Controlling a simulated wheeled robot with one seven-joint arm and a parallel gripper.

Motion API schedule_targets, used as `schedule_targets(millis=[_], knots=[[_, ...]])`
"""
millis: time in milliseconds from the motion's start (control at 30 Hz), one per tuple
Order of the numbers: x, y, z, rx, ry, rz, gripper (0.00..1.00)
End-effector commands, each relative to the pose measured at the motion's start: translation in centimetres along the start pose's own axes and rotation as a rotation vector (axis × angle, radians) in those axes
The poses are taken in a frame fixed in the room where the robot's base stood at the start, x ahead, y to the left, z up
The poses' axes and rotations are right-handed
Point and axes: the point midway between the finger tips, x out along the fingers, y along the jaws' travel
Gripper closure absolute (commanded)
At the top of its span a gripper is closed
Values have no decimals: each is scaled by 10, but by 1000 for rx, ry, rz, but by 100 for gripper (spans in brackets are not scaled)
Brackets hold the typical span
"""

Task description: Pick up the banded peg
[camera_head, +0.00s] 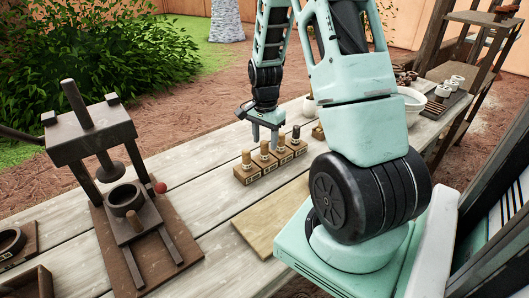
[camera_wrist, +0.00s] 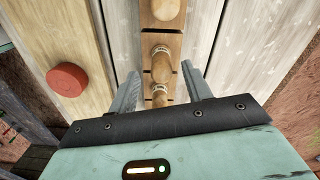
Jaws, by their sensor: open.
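Several upright pegs stand in a row of joined wooden blocks (camera_head: 262,173) on the table. The near-left peg (camera_head: 246,158) and those beside it are light wood; the far one (camera_head: 296,132) has a dark top. In the wrist view, a middle peg (camera_wrist: 160,66) and a lower peg (camera_wrist: 159,98) show pale rings low down, so I cannot surely tell which is the banded peg. My gripper (camera_head: 264,138) points down over the row, open and empty. In the wrist view its fingers (camera_wrist: 161,90) are on either side of the row, above it.
A dark press (camera_head: 110,170) with a red knob stands to the left. A white bowl (camera_head: 411,100) and small cups stand farther right.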

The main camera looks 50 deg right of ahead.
Motion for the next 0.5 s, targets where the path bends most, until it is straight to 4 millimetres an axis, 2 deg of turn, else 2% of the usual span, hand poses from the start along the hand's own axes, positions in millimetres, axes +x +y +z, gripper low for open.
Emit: schedule_targets(millis=[300,500], knots=[[41,-1,0,1,-3,3,51],[47,-2,0,1,-1,0,51]])
